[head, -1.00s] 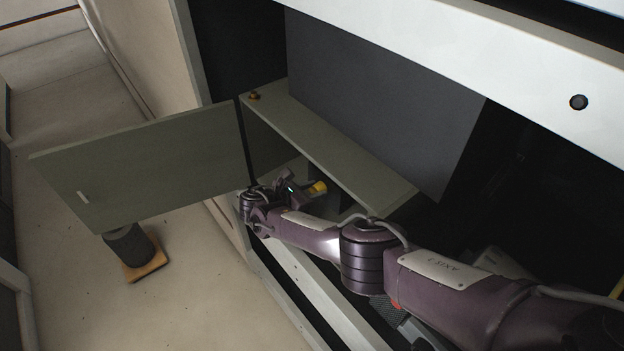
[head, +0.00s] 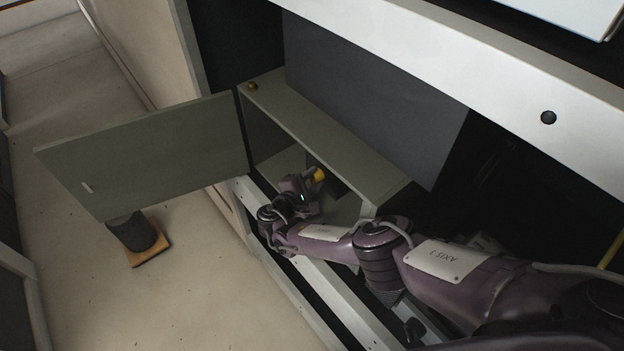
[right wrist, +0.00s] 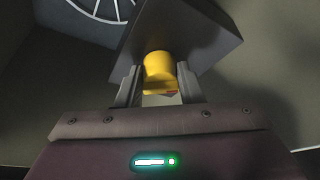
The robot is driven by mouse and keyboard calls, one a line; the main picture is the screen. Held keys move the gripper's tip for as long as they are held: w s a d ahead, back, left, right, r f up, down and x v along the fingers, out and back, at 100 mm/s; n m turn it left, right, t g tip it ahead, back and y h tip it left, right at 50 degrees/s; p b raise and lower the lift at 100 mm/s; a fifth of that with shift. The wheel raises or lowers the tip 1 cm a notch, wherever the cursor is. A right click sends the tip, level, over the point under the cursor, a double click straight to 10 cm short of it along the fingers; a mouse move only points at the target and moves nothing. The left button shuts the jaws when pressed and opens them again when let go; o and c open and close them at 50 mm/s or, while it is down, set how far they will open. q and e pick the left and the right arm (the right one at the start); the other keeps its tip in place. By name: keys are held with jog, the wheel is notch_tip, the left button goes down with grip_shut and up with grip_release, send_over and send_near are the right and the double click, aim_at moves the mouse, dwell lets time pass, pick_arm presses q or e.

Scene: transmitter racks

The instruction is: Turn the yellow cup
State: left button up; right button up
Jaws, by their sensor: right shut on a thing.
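The yellow cup (head: 319,174) is a small yellow cylinder inside the open cabinet. In the right wrist view the yellow cup (right wrist: 159,70) stands out from a dark grey block (right wrist: 178,32) behind it. My right gripper (head: 312,180) reaches into the cabinet and is shut on the yellow cup. In the right wrist view the two fingers of the right gripper (right wrist: 159,84) are on either side of the cup. A small reddish part shows just below the cup between the fingers. My left gripper is not in view.
The grey-green cabinet (head: 335,145) has its door (head: 150,155) swung open to the left. A white rail (head: 300,290) runs below the opening. A dark cylinder on an orange base (head: 150,255) stands on the floor. A round white-spoked shape (right wrist: 105,10) shows behind the block.

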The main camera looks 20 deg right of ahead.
jog(key=m+b, duration=0.1)
jog(key=m+t, duration=0.1)
jog(key=shift+s+f+m+b, duration=0.1)
jog(key=shift+f+m+b, duration=0.25)
jog(key=shift+m+b, duration=0.05)
jog(key=shift+d+m+t+h+b, duration=0.1)
jog(key=shift+m+t+h+b, duration=0.3)
jog(key=shift+m+t+b, duration=0.4)
jog(key=shift+m, duration=0.3)
jog(key=o, duration=1)
jog(key=shift+c, duration=0.2)
